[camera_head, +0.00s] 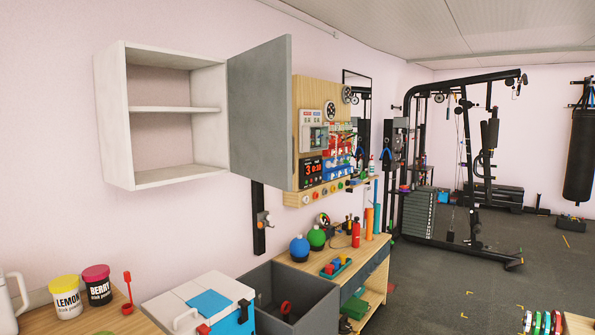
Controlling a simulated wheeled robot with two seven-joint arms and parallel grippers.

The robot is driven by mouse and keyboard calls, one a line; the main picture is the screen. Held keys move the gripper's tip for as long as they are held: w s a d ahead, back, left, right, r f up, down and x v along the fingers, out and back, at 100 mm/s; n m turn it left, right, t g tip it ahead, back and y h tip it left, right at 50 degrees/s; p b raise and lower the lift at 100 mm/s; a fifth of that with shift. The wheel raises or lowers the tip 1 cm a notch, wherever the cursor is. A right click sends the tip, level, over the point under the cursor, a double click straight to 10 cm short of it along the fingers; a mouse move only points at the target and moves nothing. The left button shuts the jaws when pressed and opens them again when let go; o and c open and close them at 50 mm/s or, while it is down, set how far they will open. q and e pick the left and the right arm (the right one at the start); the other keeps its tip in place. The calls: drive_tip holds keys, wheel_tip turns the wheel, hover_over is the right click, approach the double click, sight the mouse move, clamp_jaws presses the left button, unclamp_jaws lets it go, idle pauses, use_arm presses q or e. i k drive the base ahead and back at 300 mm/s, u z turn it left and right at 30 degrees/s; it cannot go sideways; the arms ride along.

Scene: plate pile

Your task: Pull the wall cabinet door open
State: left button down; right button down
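The white wall cabinet (112,120) hangs on the wall at the upper left. Its grey door (260,108) stands wide open, swung out from the cabinet's right side. The inside shows one middle shelf (172,109), and both compartments look empty. No handle can be made out on the face of the door that shows. Neither of my grippers is in view, and nothing touches the door.
Below stand a white cooler box (180,297), a grey open bin (318,292) and lemon (65,294) and berry (97,283) jars. A pegboard panel (296,100) sits just right of the door. Gym equipment (435,215) stands farther back; the floor between is mostly clear.

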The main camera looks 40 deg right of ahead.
sight(262, 148)
drive_tip(key=u, duration=0.25)
drive_tip(key=i, duration=1.1)
drive_tip(key=z, duration=0.25)
